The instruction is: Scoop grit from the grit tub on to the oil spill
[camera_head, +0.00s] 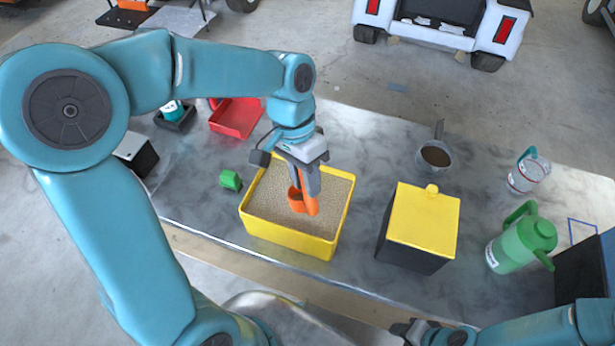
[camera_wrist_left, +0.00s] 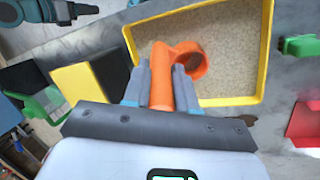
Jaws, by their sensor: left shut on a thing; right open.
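The yellow grit tub (camera_head: 290,238) stands on the grey bench, filled with pale grit (camera_head: 268,195). My left gripper (camera_head: 304,188) is shut on the handle of an orange scoop (camera_head: 311,206) and points down over the tub. The scoop's round cup is over or at the grit; I cannot tell whether it touches or holds any. In the left wrist view the scoop (camera_wrist_left: 161,80) sits between the fingers, with the grit (camera_wrist_left: 228,60) behind it. My right gripper (camera_head: 425,330) is open and empty at the bottom right.
A yellow-lidded dark box (camera_head: 425,220), a metal cup of brown stuff (camera_head: 434,157), a green jug (camera_head: 522,242) and a clear jug (camera_head: 528,176) stand right of the tub. A green block (camera_head: 231,180) and a red tray (camera_head: 237,117) are left. A white cart (camera_head: 440,22) stands behind.

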